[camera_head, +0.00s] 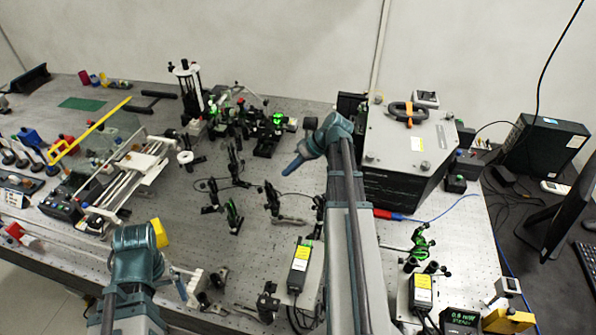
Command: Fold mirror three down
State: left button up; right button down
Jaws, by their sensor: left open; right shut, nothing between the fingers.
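Several small dark optic mounts stand on the perforated bench, among them one at the upper middle (235,162), one lower left (233,216) and one to the right (272,198). Another mount (318,210) stands close to my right arm. No label shows which is mirror three. My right gripper (291,167) is shut and empty, its blue fingers pointing down-left above the bench between the mounts. My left gripper (182,285) is at the lower left, near the bench's front edge, apart from these mounts. It is open, though its fingers are hard to make out.
A large grey box (408,150) stands at the right back. A white railed assembly (130,175) and yellow bar (92,128) are on the left. Green-lit optics (278,120) stand at the back. Yellow-labelled boxes (300,262) are at the front. Bare bench shows between the mounts.

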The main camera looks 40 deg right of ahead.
aim_at(266, 182)
pick_arm(q)
jog(key=shift+f, duration=0.45)
pick_arm(e)
jog(key=shift+w+a+f, duration=0.15)
jog(key=shift+a, duration=0.6)
jog(key=shift+w+a+f, duration=0.15)
jog(key=shift+a+f, duration=0.05)
jog(key=shift+a, duration=0.55)
jog(key=shift+w+a+f, duration=0.15)
jog(key=shift+a, duration=0.6)
jog(key=shift+a+r+h+p, duration=0.25)
jog(key=shift+a+h+p, duration=0.25)
jog(key=shift+a+p, duration=0.15)
jog(key=shift+a+r+n+h+p, duration=0.15)
jog(key=shift+a+n+h+p, duration=0.15)
jog(key=shift+a+h+p, duration=0.4)
pick_arm(q)
jog(key=shift+f+b, duration=1.3)
jog(key=shift+b, duration=1.3)
pick_arm(e)
jog(key=a+f+n+h, duration=0.1)
jog(key=a+f+h, duration=0.4)
jog(key=a, duration=0.4)
jog(key=shift+w+a+f+g+h, duration=0.15)
jog(key=shift+w+g+h, duration=0.3)
jog(key=shift+h, duration=0.25)
